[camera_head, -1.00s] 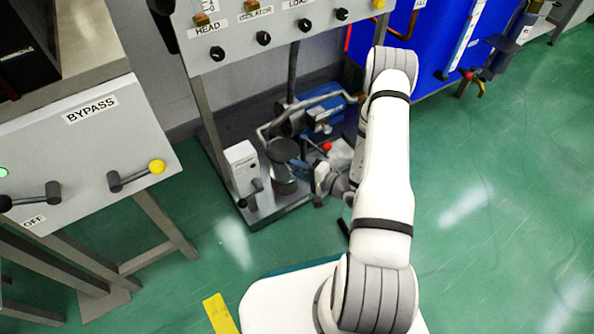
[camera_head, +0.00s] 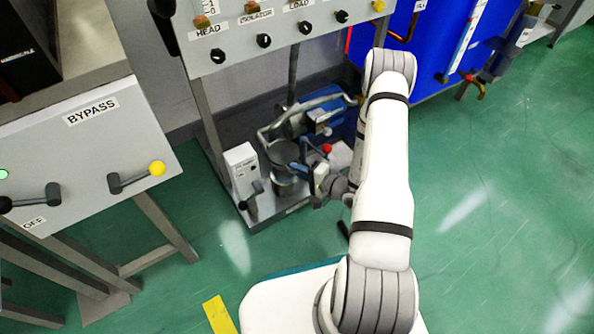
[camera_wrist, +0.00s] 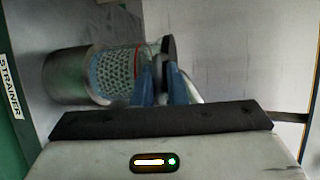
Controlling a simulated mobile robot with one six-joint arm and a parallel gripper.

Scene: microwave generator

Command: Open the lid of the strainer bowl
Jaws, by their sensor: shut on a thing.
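The strainer bowl (camera_head: 286,181) stands low on the rig under the grey panel. Its round dark lid (camera_head: 283,153) is at the top. In the wrist view the metal bowl (camera_wrist: 72,75) lies sideways, with a perforated mesh and a red ring showing towards the lid (camera_wrist: 168,52). My gripper (camera_head: 310,172) is at the lid's right side in the head view. In the wrist view its blue fingers (camera_wrist: 162,88) stand on either side of the dark lid's edge, shut on it. I cannot tell how far the lid is raised from the bowl; the fingers hide part of it.
A white box (camera_head: 241,168) stands left of the bowl. Curved pipes (camera_head: 270,130), blue equipment (camera_head: 322,108) and a red knob (camera_head: 327,148) crowd the space behind and beside it. The BYPASS cabinet (camera_head: 90,150) is at left. Green floor (camera_head: 480,230) is free at right.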

